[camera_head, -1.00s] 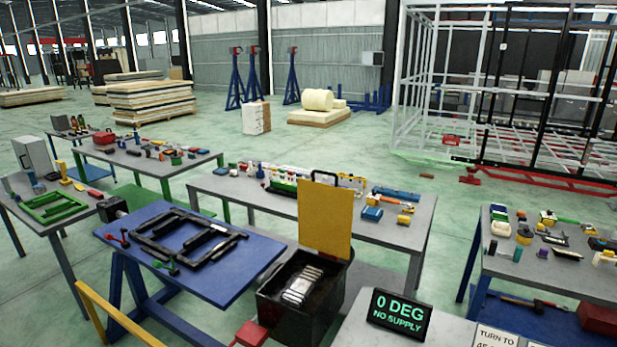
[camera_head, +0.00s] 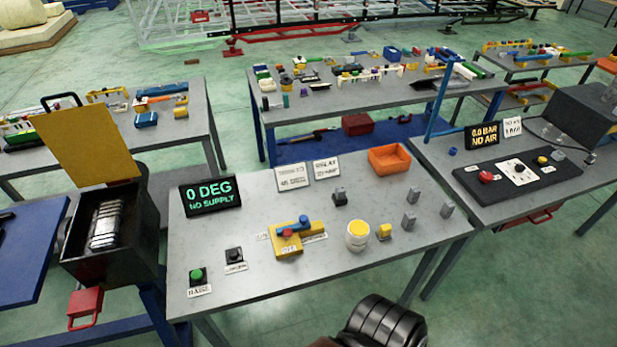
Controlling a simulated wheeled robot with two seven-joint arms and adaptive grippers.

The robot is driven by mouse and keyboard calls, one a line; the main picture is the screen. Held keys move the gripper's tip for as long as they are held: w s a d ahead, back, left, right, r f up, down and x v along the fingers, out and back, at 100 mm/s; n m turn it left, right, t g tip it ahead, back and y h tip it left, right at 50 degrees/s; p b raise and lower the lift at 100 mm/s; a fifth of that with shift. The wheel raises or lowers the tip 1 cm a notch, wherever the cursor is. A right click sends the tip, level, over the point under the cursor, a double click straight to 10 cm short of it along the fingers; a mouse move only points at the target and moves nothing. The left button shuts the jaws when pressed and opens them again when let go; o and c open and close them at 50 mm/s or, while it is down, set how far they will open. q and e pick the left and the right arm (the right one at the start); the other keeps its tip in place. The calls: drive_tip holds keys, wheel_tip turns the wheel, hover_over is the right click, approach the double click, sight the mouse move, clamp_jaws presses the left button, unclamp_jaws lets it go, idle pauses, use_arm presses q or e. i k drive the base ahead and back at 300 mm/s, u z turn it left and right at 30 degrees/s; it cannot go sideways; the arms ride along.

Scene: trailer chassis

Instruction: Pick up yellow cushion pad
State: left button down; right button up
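A small yellow block (camera_head: 384,231) sits on the grey workbench (camera_head: 330,262), just right of a round white container with a yellow top (camera_head: 357,236). It may be the yellow cushion pad, but it is too small to tell. Neither gripper shows. A black ribbed part at the bottom edge, in front of the bench, looks like part of my arm.
The bench also holds a "0 DEG NO SUPPLY" display (camera_head: 210,196), a yellow fixture with a blue lever (camera_head: 292,238), a green button (camera_head: 197,276), an orange bin (camera_head: 389,158) and grey blocks (camera_head: 409,221). An open black box (camera_head: 110,225) stands left.

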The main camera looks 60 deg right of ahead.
sight(384, 231)
drive_tip(key=z, duration=2.55)
